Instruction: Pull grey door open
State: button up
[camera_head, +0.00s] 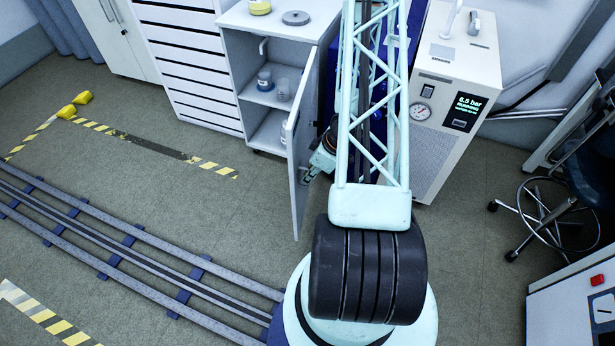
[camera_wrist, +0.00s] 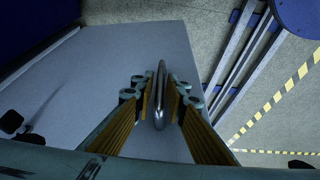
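The grey door (camera_head: 301,150) of the white cabinet stands swung well out from its opening, so the shelves inside show. My gripper (camera_head: 311,176) is at the outer face of the door, partly hidden behind my arm in the head view. In the wrist view the door (camera_wrist: 125,60) fills the middle, with its metal handle (camera_wrist: 160,95) seen end-on. The yellow-padded fingers of my gripper (camera_wrist: 160,88) stand close together on both sides of the handle and look shut on it. The exact contact is hard to see.
The cabinet's shelves (camera_head: 269,97) hold small containers. A white machine with a gauge (camera_head: 440,110) stands to the right. A drawer unit (camera_head: 190,65) stands left of the cabinet. The floor (camera_head: 215,210) in front of the door is open down to the rail (camera_head: 130,255).

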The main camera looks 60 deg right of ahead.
jog(key=v, duration=1.1)
dwell(0.5)
jog(key=shift+s+r, duration=0.1)
jog(key=shift+r, duration=0.05)
jog(key=shift+d+r, duration=0.1)
dwell(0.6)
